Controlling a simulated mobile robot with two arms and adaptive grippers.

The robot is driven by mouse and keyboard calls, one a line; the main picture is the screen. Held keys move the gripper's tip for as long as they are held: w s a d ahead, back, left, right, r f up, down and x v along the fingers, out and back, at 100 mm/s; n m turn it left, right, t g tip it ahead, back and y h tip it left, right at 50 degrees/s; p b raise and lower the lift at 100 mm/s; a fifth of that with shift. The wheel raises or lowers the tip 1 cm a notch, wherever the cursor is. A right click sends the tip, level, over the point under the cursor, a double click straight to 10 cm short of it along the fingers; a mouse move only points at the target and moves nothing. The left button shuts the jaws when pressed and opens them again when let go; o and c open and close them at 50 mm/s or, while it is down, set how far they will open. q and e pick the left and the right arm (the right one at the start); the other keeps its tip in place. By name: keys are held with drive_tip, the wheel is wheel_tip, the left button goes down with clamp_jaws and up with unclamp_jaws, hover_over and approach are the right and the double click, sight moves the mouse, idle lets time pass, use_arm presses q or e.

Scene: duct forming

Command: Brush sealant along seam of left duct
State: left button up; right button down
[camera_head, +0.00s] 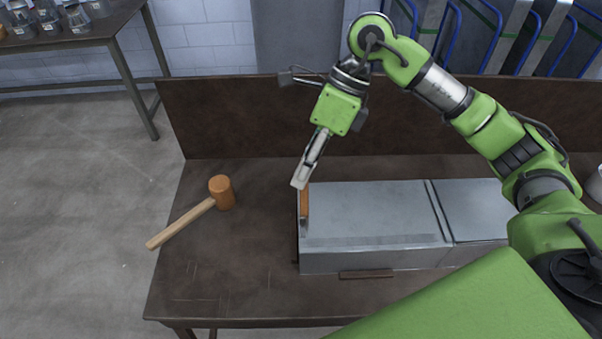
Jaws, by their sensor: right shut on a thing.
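Two grey sheet-metal ducts lie end to end on the brown workbench. The left duct (370,210) is the longer one, and a darker band runs along its top near the front edge. My right gripper (300,183) is above the left end of the left duct, shut on a brush (304,203) with an orange-brown handle. The brush hangs upright with its head down, near the left end of the dark band. I cannot tell whether its tip touches the metal. My left gripper is not in view.
The second duct (475,209) adjoins on the right. A wooden mallet (221,192) lies on the workbench (225,270) left of the ducts. A low back panel (230,118) rises behind. A side table (65,42) with several jars stands at the upper left. The bench's front left is clear.

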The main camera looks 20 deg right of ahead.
drive_tip(key=shift+r+p, duration=0.4)
drive_tip(key=shift+r, duration=0.7)
